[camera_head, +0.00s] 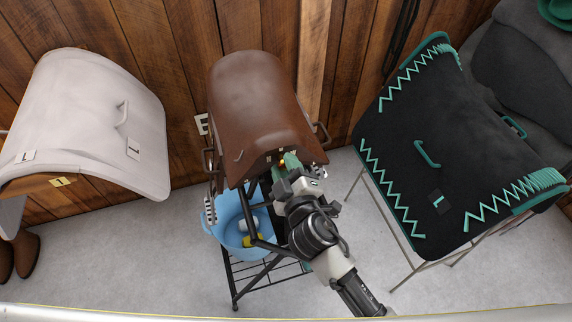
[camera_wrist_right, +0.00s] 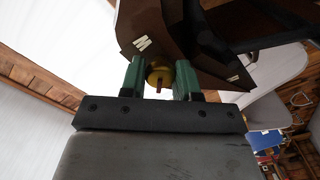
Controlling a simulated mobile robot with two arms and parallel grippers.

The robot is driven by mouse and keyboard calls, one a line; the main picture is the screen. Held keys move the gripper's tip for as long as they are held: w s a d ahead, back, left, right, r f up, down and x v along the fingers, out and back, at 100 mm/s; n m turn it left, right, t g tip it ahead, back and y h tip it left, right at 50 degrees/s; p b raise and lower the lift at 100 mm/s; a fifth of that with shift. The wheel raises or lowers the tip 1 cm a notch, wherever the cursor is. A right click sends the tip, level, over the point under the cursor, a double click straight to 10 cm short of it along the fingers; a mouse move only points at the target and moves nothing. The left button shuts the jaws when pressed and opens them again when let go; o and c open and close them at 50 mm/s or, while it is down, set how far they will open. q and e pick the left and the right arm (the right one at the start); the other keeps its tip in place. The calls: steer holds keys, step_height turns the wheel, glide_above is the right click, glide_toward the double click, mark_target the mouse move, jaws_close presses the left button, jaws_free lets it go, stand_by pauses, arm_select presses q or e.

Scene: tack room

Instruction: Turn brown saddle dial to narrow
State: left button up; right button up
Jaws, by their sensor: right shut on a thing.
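The brown saddle (camera_head: 255,95) sits on a black metal stand in the middle of the head view. Its dial is a brass knob (camera_wrist_right: 156,68) on the saddle's front underside, with a small red pointer (camera_wrist_right: 159,88) that points down in the right wrist view. My right gripper (camera_head: 289,165) reaches up to the saddle's front edge. Its green fingers are shut on the knob, one on each side, and hide most of it in the head view. My left gripper is not in view.
A white saddle (camera_head: 90,110) stands at left and a black saddle pad with teal trim (camera_head: 440,140) at right. A light blue bucket (camera_head: 228,222) hangs or stands below the brown saddle. Brown boots (camera_head: 22,255) are at far left. A wooden wall is behind.

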steer(key=shift+n, duration=1)
steer(key=o, duration=0.9)
steer(key=shift+s, duration=0.1)
steer(key=shift+b+v, duration=1.25)
steer(key=shift+v, duration=4.15)
